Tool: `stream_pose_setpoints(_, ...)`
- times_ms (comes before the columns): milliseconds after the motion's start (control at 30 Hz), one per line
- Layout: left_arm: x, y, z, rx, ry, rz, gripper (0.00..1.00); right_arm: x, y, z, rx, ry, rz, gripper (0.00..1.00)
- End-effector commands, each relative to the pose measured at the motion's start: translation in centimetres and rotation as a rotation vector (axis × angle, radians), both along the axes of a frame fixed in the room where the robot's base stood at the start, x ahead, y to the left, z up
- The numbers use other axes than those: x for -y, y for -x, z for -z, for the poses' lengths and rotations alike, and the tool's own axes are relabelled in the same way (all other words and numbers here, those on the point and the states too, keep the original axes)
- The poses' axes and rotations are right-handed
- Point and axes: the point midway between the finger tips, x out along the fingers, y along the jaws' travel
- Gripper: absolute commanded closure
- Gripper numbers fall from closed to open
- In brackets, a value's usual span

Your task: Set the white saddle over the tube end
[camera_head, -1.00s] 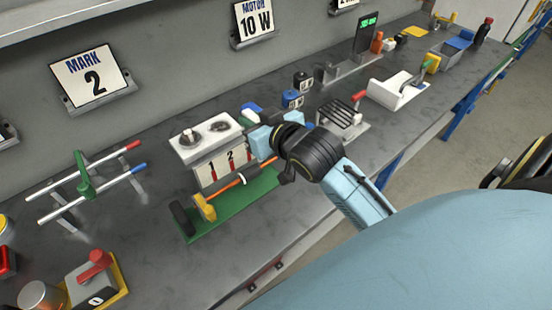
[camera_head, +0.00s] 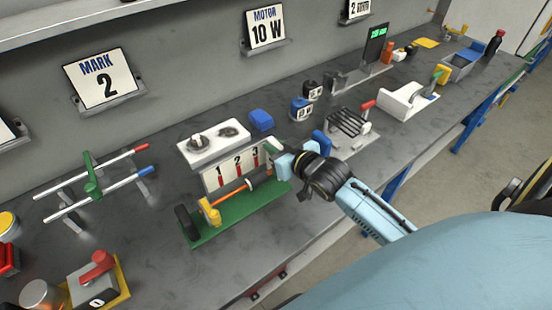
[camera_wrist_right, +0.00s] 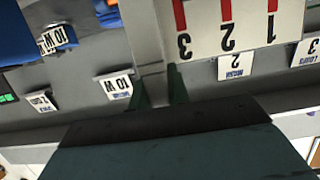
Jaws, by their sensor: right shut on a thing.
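My right gripper (camera_head: 277,157) is at the right end of the green stand (camera_head: 225,228), beside the numbered white panel. It is shut on a pale piece (camera_wrist_right: 150,55), which I take to be the white saddle. In the right wrist view it stands between the two dark green fingertips; its full shape is hidden. An orange tube (camera_head: 231,194) runs along the stand from a yellow support (camera_head: 209,212), with a dark sleeve (camera_head: 260,179) towards my gripper. I cannot tell whether the saddle touches the tube. My left gripper is out of view.
The white panel (camera_head: 228,172) marked 1, 2, 3 stands behind the tube. A white box (camera_head: 215,146) stands behind it, and a blue block (camera_head: 261,120) lies nearby. A rack of dark bars (camera_head: 350,125) is to the right.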

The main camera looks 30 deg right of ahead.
Motion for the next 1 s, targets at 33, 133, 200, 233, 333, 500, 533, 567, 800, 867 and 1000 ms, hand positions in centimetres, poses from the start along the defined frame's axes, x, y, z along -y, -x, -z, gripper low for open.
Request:
stream_pose_setpoints(33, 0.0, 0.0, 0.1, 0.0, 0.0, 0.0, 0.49, 0.0, 0.0, 0.4, -0.001, 0.0, 0.0, 1.0)
stream_pose_setpoints(133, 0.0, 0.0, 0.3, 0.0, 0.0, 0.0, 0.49, 0.0, 0.1, 1.5, -0.003, -0.001, 0.0, 1.0)
stream_pose_setpoints(200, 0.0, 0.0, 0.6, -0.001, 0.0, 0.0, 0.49, 0.0, 0.0, 2.6, -0.004, 0.0, 0.001, 1.0)
stream_pose_setpoints(233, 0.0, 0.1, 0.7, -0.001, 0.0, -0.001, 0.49, 0.0, 0.0, 3.1, -0.003, 0.0, 0.001, 1.0)
stream_pose_setpoints(333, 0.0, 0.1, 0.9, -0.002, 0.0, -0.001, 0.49, 0.0, 0.0, 3.9, -0.001, 0.0, 0.001, 1.0)
stream_pose_setpoints(500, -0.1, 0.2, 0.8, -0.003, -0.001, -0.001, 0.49, 0.0, 0.0, 3.9, 0.0, 0.001, 0.0, 1.0)
stream_pose_setpoints(533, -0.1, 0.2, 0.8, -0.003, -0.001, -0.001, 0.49, 0.0, 0.0, 3.9, 0.0, 0.001, 0.0, 1.0)
stream_pose_setpoints(567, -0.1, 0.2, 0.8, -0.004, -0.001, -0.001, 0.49, 0.0, 0.0, 3.9, 0.0, 0.001, 0.0, 1.0)
stream_pose_setpoints(800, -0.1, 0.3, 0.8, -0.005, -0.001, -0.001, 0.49, 0.0, 0.0, 4.0, -0.001, 0.0, 0.0, 0.61)
stream_pose_setpoints(867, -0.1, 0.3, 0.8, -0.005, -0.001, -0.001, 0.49, 0.0, 0.0, 4.0, -0.001, 0.0, 0.0, 0.57)
stream_pose_setpoints(1000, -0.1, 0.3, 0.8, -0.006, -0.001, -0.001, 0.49, 0.0, 0.0, 4.0, -0.001, 0.0, 0.0, 0.57)
